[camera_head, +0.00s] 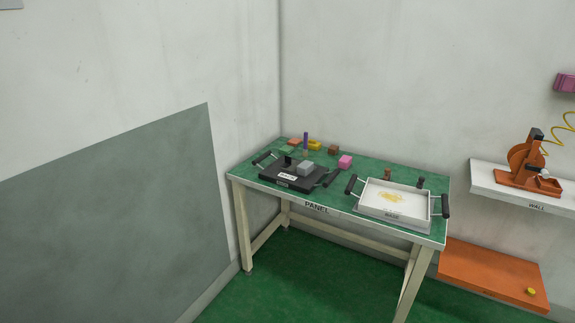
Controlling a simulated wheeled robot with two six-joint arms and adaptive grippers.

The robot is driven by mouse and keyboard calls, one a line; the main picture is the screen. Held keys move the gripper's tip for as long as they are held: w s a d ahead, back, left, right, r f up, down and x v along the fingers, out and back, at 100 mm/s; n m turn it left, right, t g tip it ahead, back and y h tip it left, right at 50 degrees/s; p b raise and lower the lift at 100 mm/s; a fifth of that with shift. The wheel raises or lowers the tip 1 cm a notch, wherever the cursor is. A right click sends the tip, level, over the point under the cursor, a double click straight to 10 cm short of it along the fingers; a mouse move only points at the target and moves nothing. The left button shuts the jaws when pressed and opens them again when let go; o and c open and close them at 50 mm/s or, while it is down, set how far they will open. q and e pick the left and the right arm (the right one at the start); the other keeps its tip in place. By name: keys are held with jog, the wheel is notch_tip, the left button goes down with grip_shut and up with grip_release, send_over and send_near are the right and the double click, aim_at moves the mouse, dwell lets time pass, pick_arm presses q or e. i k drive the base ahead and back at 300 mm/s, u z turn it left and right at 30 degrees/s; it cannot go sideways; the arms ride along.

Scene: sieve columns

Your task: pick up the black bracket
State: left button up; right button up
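A small black upright piece (288,160) stands at the back of a black panel-like tray (290,182) on the green table, beside a grey block (305,168). It may be the black bracket, but it is too small to tell. Another small dark piece (420,183) stands behind the right end of the white tray (405,213). The black tray has a dark handle at each end and a white label on its front. Neither of my grippers is in view.
The green table (345,198) stands in the room's corner. A pink block (345,161), a purple post (306,140) and a yellow piece (314,145) sit towards its back. A white wall shelf (482,182) holds an orange device (527,165). The green floor in front is clear.

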aim_at(288, 163)
jog(key=k, duration=0.35)
jog(key=u, duration=1.05)
jog(key=i, duration=1.4)
jog(key=z, duration=1)
jog(key=i, duration=0.85)
jog(key=z, duration=0.8)
